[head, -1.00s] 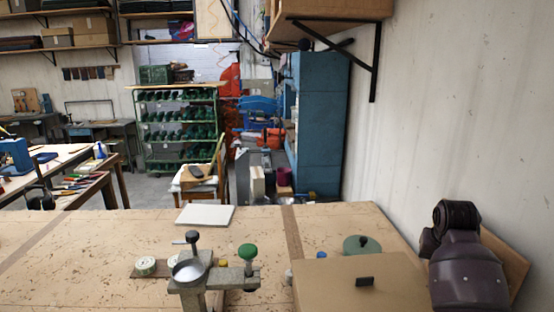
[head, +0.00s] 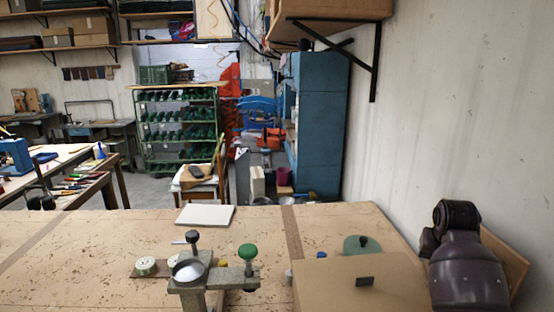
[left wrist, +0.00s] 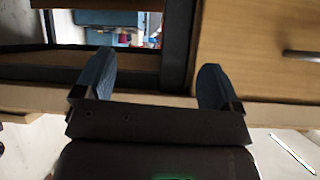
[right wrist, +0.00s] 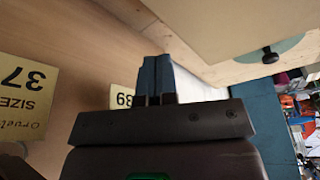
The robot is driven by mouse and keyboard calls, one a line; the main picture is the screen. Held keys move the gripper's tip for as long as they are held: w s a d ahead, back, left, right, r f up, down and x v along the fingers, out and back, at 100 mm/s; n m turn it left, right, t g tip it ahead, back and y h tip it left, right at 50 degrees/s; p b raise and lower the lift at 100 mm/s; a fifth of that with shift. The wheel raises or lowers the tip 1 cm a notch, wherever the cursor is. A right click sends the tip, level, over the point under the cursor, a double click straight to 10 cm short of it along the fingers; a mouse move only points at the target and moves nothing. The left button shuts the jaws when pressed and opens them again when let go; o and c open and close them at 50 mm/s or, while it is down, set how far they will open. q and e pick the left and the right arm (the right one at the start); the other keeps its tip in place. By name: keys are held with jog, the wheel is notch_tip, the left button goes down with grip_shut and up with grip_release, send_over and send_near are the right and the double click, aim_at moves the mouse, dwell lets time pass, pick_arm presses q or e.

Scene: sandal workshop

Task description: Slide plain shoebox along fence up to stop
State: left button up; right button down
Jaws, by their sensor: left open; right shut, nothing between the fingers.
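A plain tan box (head: 335,280) with a small dark tab on top lies at the near right of the bench in the head view; its near end is cut off. A pale box-like face (right wrist: 235,22) fills the top of the right wrist view, probably the same box. My right gripper (right wrist: 157,62) is shut and empty, below that face and beside a wooden surface with yellow size labels (right wrist: 24,90). My left gripper (left wrist: 155,82) is open and empty, facing wooden furniture with a drawer handle. Neither gripper shows in the head view. I cannot clearly identify the fence or stop.
A metal fixture (head: 215,277) with black and green knobs stands left of the box. A green disc with a black knob (head: 362,244) lies behind the box. A white slab (head: 205,215) lies at the bench's far edge. The wall is close on the right.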

jog(key=shift+f, duration=0.1)
notch_tip(320, 180, down, 3)
jog(key=shift+f, duration=0.1)
dwell(0.8)
